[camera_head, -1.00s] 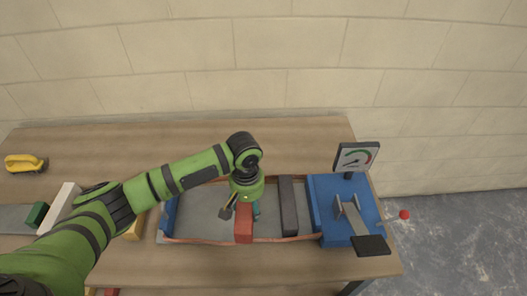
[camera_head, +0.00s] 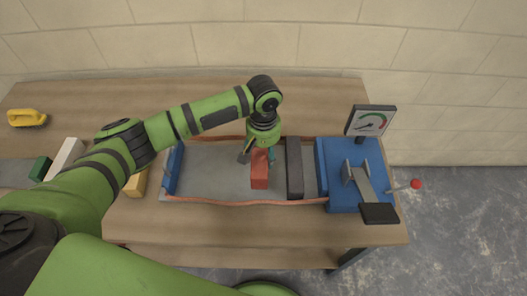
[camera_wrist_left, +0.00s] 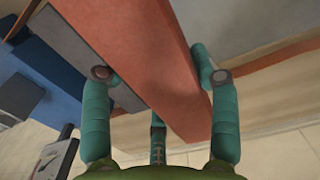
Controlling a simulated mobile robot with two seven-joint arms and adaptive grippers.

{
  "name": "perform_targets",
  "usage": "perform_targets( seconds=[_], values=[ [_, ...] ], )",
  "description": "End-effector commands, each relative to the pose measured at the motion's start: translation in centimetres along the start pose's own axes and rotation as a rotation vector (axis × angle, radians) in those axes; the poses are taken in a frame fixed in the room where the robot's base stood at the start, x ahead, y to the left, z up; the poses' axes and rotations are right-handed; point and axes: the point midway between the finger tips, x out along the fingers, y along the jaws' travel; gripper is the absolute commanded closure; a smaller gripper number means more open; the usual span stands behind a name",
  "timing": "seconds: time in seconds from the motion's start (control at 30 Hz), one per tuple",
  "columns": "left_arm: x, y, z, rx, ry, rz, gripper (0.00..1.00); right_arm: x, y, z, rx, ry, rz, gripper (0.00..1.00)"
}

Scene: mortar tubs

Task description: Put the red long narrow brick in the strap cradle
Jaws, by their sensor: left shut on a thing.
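The red long narrow brick (camera_head: 260,173) is between the fingers of my left gripper (camera_head: 258,157), which is shut on it. In the left wrist view the brick (camera_wrist_left: 140,55) runs between the teal fingers (camera_wrist_left: 158,75). In the head view it is over the grey bed of the strap cradle (camera_head: 212,178), left of the dark block and roughly parallel to it. Orange-red straps run along the cradle's front and back edges. I cannot tell whether the brick touches the bed. My right gripper is not in view.
A dark grey block (camera_head: 294,168) lies across the cradle's right part. A blue unit with a gauge (camera_head: 370,120) and red-knobbed lever (camera_head: 415,184) stands right. A yellow block (camera_head: 136,184), white block (camera_head: 66,157), green block (camera_head: 40,168) and yellow brush (camera_head: 27,117) are left.

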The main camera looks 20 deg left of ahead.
Motion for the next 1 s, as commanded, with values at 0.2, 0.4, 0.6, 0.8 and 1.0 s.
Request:
perform_targets(
  seconds=[0.2,0.4,0.6,0.8,1.0],
  values=[
    [2.5,0.1,-0.1,0.001,0.005,0.003,0.98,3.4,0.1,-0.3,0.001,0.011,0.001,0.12],
    [4.3,0.1,-0.1,-0.001,0.001,0.004,0.98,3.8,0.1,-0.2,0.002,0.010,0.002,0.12],
    [6.0,0.2,-0.1,0.000,0.002,0.005,0.98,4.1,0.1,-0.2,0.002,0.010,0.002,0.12],
    [6.4,0.1,-0.1,0.000,0.003,0.004,0.98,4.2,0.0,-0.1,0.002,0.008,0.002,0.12],
    [6.4,0.1,-0.1,0.000,0.003,0.004,0.98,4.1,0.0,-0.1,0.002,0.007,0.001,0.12]
  ],
)
